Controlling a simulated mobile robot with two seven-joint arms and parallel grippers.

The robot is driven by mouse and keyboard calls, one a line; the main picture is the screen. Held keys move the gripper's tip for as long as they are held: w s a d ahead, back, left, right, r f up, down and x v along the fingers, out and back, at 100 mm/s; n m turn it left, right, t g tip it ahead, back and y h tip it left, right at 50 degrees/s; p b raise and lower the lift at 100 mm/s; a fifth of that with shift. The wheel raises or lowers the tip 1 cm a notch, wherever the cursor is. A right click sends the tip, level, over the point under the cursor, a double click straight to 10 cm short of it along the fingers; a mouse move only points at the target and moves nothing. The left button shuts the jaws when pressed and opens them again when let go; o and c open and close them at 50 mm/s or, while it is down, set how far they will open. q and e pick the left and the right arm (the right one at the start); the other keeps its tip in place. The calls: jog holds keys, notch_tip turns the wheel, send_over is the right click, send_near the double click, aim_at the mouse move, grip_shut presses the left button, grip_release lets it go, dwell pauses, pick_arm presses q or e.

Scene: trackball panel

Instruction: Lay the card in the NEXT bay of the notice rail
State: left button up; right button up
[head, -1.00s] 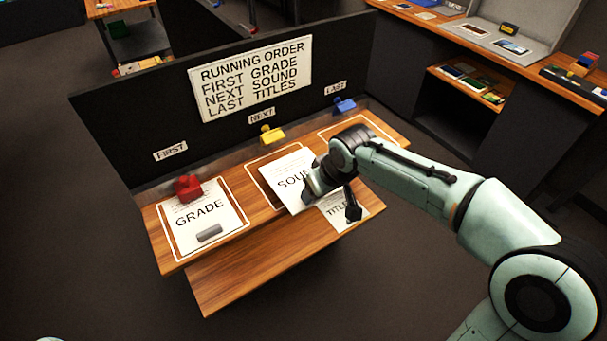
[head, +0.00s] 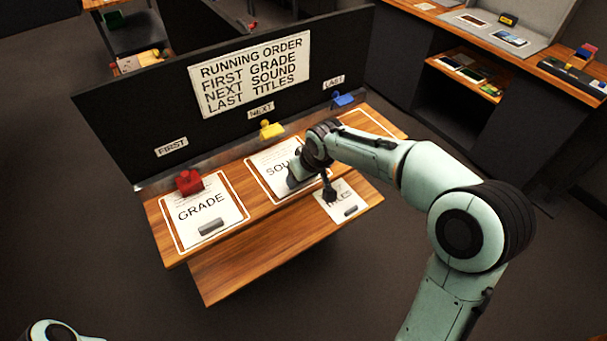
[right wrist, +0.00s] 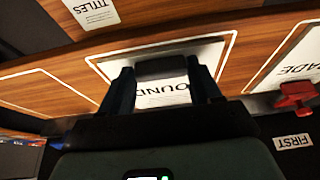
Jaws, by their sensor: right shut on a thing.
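The white SOUND card (head: 272,166) lies inside the white outline of the NEXT bay (head: 248,176), below the NEXT label and the yellow clip (head: 271,130). My right gripper (head: 297,181) is over the card's right front part and hides some of its lettering. In the right wrist view the right gripper (right wrist: 162,72) is shut on the dark grip block of the SOUND card (right wrist: 165,98). The card looks flat within the outline; whether it fully touches the wood I cannot tell. My left gripper is out of view.
The GRADE card (head: 203,218) lies in the FIRST bay under the red clip (head: 189,181). The TITLES card (head: 343,200) lies on the lower front shelf. The LAST bay, by the blue clip (head: 343,99), is partly hidden by my arm. A dark panel (head: 130,125) stands behind.

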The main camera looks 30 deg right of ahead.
jog(key=o, duration=1.1)
jog(key=shift+f, duration=0.1)
jog(key=shift+c, duration=0.2)
jog(key=shift+r, duration=0.2)
jog(key=v, duration=1.2)
